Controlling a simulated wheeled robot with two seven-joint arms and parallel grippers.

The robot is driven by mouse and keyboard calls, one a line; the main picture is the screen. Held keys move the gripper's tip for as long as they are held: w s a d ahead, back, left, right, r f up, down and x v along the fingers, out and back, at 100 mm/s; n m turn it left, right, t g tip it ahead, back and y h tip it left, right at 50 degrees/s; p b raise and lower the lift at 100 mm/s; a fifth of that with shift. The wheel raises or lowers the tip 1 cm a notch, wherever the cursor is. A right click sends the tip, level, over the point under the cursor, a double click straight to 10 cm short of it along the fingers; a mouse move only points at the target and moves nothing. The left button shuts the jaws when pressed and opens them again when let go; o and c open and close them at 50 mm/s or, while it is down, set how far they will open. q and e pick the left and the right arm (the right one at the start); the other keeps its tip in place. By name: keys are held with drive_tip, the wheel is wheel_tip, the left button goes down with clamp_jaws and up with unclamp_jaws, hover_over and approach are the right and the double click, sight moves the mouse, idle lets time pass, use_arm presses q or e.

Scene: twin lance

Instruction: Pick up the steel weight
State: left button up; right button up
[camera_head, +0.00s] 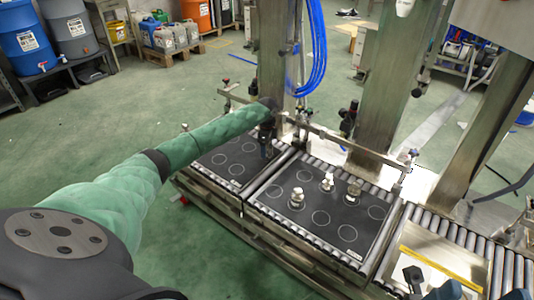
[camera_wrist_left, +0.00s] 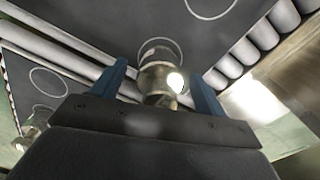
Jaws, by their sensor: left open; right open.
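My left gripper (camera_head: 266,148) points down at the end of the green-sleeved arm, over the left black mat (camera_head: 213,158). In the left wrist view its two blue fingers (camera_wrist_left: 160,90) are open, one on each side of a shiny metal weight (camera_wrist_left: 158,78). The weight stands by a white ring on the mat; whether a finger touches it is unclear. The gripper hides it in the head view. My right gripper (camera_head: 432,286) shows partly at the bottom right, open. Several metal weights stand on the middle mat: one left (camera_head: 297,197), one behind (camera_head: 327,181), one right (camera_head: 353,192).
The middle black mat (camera_head: 290,225) has white rings and rollers along its edges. A roller conveyor with a yellow-striped plate (camera_head: 440,262) lies to the right. A metal post (camera_head: 272,50) with blue hoses rises behind. Another weight (camera_wrist_left: 28,138) shows in the left wrist view.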

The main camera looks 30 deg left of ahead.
use_arm(q)
drive_tip(key=shift+f, duration=0.55)
drive_tip(key=shift+c, duration=0.4)
clamp_jaws()
drive_tip(key=shift+r, duration=0.15)
drive_tip(key=shift+r, duration=0.1)
